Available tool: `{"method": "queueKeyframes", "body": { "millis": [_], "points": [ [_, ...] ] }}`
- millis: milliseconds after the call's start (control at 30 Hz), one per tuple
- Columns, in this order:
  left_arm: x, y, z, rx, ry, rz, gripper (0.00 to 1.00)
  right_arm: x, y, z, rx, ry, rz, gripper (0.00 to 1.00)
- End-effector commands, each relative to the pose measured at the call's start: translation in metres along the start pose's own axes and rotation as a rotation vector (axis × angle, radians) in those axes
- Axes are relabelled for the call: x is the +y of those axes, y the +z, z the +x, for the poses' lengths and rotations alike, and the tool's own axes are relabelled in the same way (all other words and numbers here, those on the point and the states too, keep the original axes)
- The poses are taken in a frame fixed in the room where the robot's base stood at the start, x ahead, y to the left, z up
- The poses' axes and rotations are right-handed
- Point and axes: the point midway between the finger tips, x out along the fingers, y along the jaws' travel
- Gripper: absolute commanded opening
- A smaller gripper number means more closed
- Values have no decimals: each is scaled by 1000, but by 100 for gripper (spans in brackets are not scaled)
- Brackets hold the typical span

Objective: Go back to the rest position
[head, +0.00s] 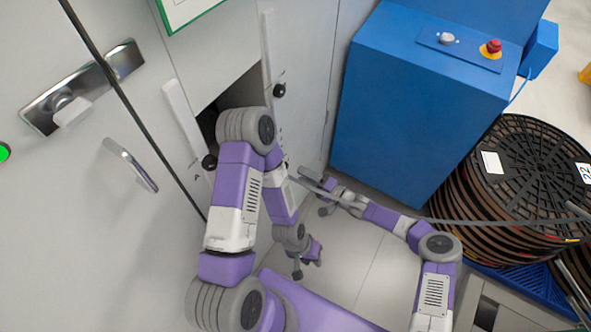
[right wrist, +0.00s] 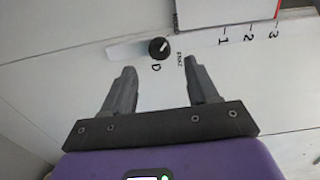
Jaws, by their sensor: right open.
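My right gripper (head: 318,192) reaches in from the right in the head view, between the pale cabinet front and the blue cabinet. In the right wrist view its two fingers (right wrist: 160,80) are apart with nothing between them. They point toward a pale panel with a black knob (right wrist: 158,48) marked D, which lies past the fingertips. My left gripper (head: 308,266) is lower in the head view, low over the pale floor, below its own folded arm. It is small and partly turned away, so its finger opening is unclear. I see nothing held in it.
A pale cabinet (head: 110,210) with handles and an opening (head: 240,95) stands close on the left. A blue cabinet (head: 420,110) with a red button (head: 493,47) stands at upper right. Stacked black reels (head: 530,190) are at right. Pale floor (head: 350,265) shows between the arms.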

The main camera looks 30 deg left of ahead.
Motion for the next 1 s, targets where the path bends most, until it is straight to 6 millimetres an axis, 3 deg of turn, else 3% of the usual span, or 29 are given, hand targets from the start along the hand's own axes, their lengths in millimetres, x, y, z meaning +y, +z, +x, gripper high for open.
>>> {"method": "queueKeyframes", "body": {
  "millis": [200,767,867,1000],
  "points": [
    [2,0,-5,0,0,0,29,0,0,-17,-1,0,-1,59],
    [2,0,-5,0,0,0,29,1,2,-18,-5,8,1,59],
    [2,0,-5,0,0,0,29,8,15,-22,-46,67,12,59],
    [2,0,-5,0,0,0,29,38,59,-49,-154,298,50,59]
  ]
}}
